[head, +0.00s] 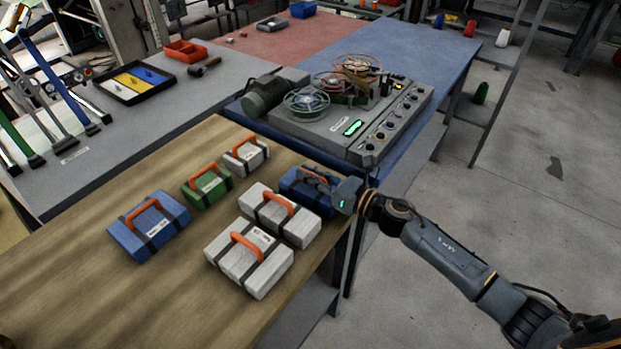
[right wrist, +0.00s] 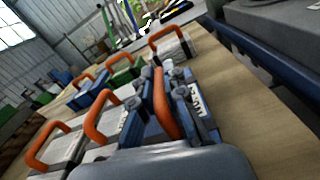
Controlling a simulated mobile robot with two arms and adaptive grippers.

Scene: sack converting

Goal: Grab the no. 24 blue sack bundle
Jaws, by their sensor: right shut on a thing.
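My right gripper (head: 326,184) comes in from the right and is shut on the orange handle of a blue sack bundle (head: 300,198) at the table's right edge. The bundle has dark straps. In the right wrist view, the gripper's fingers (right wrist: 172,92) are at its orange handle (right wrist: 163,112), and a white label shows beside them, too blurred to read surely. I cannot tell whether the bundle is lifted. A second blue bundle (head: 150,226) stands at the left, its label too small to read. My left gripper is out of view.
Two large white bundles (head: 248,262) stand close in front of the gripped one. A green bundle (head: 207,186) and a small white bundle (head: 246,155) stand behind. A grey machine with reels (head: 350,130) is on the blue table beyond. The wooden table's front left is clear.

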